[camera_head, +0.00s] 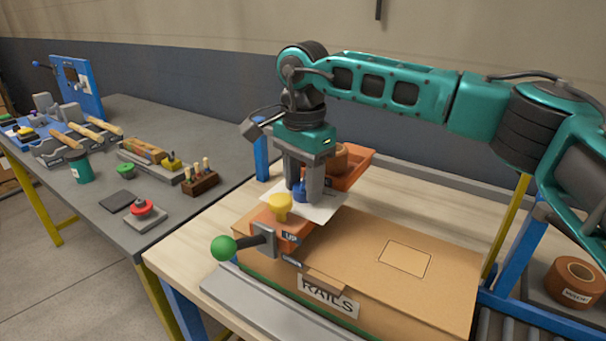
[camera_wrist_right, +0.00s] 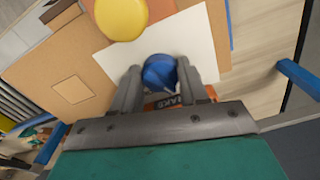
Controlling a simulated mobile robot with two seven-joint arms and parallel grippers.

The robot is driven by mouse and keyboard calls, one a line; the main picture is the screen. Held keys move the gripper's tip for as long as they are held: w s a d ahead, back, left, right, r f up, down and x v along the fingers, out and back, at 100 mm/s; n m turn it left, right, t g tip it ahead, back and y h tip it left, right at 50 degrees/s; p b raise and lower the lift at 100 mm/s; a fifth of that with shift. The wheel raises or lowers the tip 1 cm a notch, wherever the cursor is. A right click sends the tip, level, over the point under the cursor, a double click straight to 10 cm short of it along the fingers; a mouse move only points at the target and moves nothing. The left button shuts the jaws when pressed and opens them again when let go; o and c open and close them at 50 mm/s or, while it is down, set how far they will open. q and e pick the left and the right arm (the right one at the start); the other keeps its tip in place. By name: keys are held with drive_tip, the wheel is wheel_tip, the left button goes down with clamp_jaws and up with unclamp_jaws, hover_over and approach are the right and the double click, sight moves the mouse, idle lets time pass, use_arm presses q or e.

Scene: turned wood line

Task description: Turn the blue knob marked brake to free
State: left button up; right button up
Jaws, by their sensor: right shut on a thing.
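The blue knob (camera_head: 299,191) sits on an orange unit beside a cardboard box, with a white sheet around it. My right gripper (camera_head: 305,190) points down from above and is shut on the knob. In the right wrist view the blue knob (camera_wrist_right: 160,73) sits between the two fingers of the gripper (camera_wrist_right: 157,82). The knob's pointer direction cannot be made out. My left gripper is not in view.
A yellow knob (camera_head: 279,206) stands close to the gripper, and a green-ended lever (camera_head: 223,247) sticks out to the left. The box labelled RAILS (camera_head: 400,262) lies in front. An orange bin (camera_head: 350,167) stands behind. A grey bench (camera_head: 150,150) with tools is at left.

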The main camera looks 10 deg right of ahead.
sight(304, 182)
drive_tip(key=shift+n+p, duration=0.3)
drive_tip(key=shift+n, duration=1.6)
drive_tip(key=o, duration=1.1)
drive_tip(key=shift+c, duration=0.2)
wheel_tip(304, 182, up, 13)
drive_tip(key=shift+s+f, duration=0.1)
